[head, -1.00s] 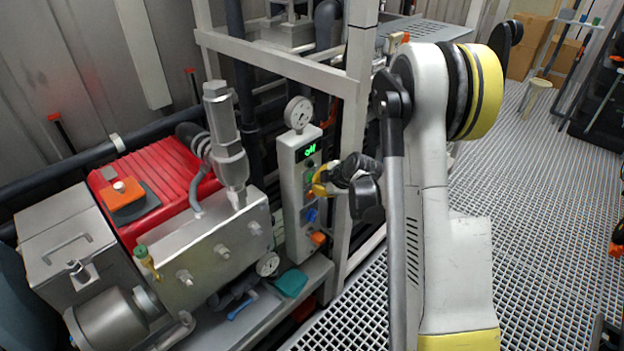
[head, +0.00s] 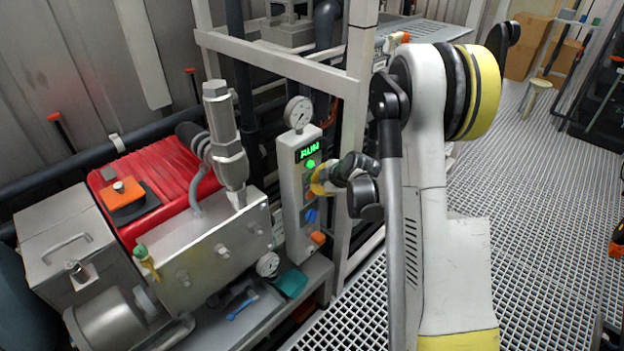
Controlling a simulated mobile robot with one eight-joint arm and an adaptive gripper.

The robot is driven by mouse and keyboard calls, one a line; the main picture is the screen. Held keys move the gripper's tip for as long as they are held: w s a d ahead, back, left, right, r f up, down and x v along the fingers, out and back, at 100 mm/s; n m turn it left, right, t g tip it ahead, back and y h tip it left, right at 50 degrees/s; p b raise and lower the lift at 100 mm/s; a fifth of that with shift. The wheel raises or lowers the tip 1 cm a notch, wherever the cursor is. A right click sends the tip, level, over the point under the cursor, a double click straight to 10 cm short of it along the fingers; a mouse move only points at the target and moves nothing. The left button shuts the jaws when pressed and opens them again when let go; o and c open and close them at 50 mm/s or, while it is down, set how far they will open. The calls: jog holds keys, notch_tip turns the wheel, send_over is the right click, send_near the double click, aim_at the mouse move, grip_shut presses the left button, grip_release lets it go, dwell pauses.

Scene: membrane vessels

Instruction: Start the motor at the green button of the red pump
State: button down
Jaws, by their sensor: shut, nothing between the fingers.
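The red pump (head: 157,175) stands at the left, its red ribbed motor housing behind a grey metal block. The grey control box (head: 294,228) is to its right, with a small display (head: 307,150) that reads "RUN" in green. The green button (head: 310,164) below the display shows bright green. My gripper (head: 318,182) is at the front of the box, just below and right of the green button. Its fingers are shut and empty. I cannot tell whether a fingertip touches the box.
A round gauge (head: 298,112) sits on top of the control box. A blue switch (head: 311,215) and an orange part (head: 318,238) are lower on its face. A pale frame post (head: 352,130) stands close behind my gripper. The grating floor (head: 540,200) at the right is largely clear.

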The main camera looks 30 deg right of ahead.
jog(key=shift+s+d, duration=0.2)
jog(key=shift+s, duration=0.55)
jog(key=s, duration=0.1)
jog(key=s+d+b, duration=0.1)
jog(key=s, duration=0.2)
jog(key=shift+s+d, duration=0.4)
jog(key=shift+r, duration=0.1)
dwell(0.4)
jog(key=s+a+r+m+g, duration=0.1)
jog(key=s+a+r+m, duration=0.6)
jog(key=a+r, duration=0.5)
jog(key=s+a+r+m, duration=0.2)
jog(key=s+a+m, duration=0.1)
jog(key=s, duration=0.6)
jog(key=s+a+r+m+h, duration=0.1)
jog(key=s+a+r+m, duration=0.2)
jog(key=s, duration=0.6)
jog(key=shift+a+m+g, duration=0.4)
jog(key=shift+m, duration=0.1)
